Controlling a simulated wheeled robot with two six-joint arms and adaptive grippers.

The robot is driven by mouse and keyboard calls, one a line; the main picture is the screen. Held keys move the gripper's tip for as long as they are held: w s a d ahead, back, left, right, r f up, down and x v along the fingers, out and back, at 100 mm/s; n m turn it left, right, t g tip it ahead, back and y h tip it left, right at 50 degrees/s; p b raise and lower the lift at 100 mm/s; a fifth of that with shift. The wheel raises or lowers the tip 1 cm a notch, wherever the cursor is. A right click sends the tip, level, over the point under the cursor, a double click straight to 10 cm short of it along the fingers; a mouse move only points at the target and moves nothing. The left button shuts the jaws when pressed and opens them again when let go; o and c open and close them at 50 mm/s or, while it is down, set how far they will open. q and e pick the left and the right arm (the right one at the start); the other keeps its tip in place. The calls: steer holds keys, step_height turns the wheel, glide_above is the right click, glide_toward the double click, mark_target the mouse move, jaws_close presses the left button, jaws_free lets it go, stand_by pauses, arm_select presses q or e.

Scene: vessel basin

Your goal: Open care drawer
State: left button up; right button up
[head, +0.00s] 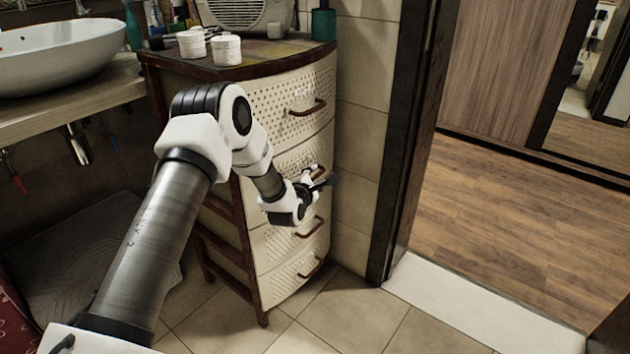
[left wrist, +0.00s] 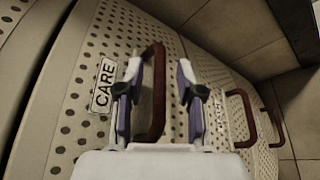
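The care drawer (left wrist: 85,120) is a cream, perforated front with a white CARE label (left wrist: 103,85) in the left wrist view. In the head view it is the second front from the top (head: 287,160), partly hidden by my arm. Its brown-red bar handle (left wrist: 157,85) stands between the two fingers of my left gripper (left wrist: 160,92). The fingers are open, one on each side, with visible gaps to the handle. In the head view my left gripper (head: 318,184) is at this front. My right gripper is not in view.
Other drawers with similar handles lie above (head: 307,106) and below (head: 309,228). White jars (head: 226,50) and a radio (head: 236,14) stand on the cabinet top. A sink (head: 55,58) is at left. A dark door frame (head: 405,150) stands right of the cabinet; the tiled floor in front is clear.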

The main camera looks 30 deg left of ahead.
arm_select(q)
jaws_close()
steer(key=shift+d, duration=0.1)
